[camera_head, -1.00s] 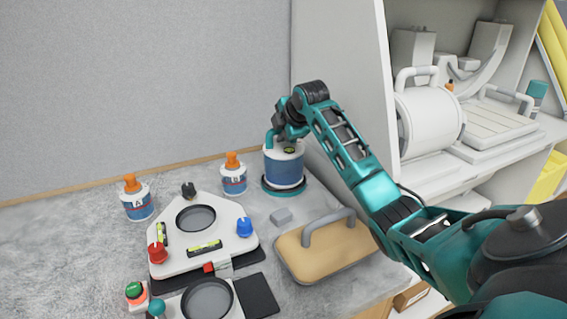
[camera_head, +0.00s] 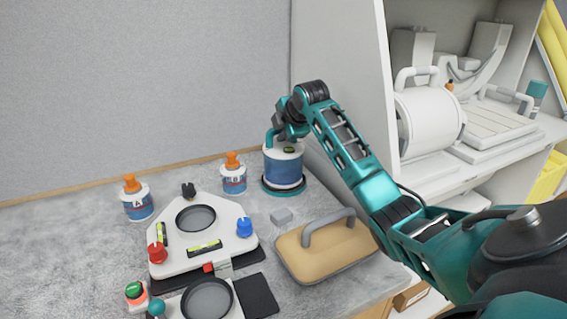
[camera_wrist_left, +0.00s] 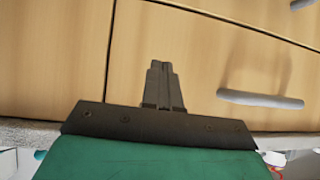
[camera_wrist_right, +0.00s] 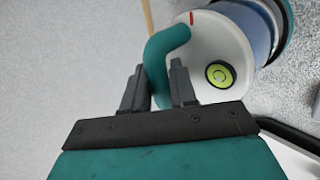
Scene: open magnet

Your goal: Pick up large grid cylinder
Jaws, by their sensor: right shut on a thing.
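The large cylinder (camera_head: 284,168) has a white top, a blue body and a teal base ring. It stands upright at the back of the counter, beside the white cabinet wall. In the right wrist view the cylinder's white top (camera_wrist_right: 212,48) shows a teal handle (camera_wrist_right: 161,56) and a round green bubble level. My right gripper (camera_wrist_right: 160,82) is shut on the teal handle, one finger on each side. In the head view my right gripper (camera_head: 281,134) is small and partly hidden at the cylinder's top. My left gripper (camera_wrist_left: 164,72) shows only in its wrist view, fingers together and empty, facing wooden drawers.
Bottles A (camera_head: 138,203) and B (camera_head: 234,178) stand left of the cylinder. A white levelling plate (camera_head: 226,226) with coloured knobs lies in front. The cabinet wall (camera_head: 345,70) is close on the right.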

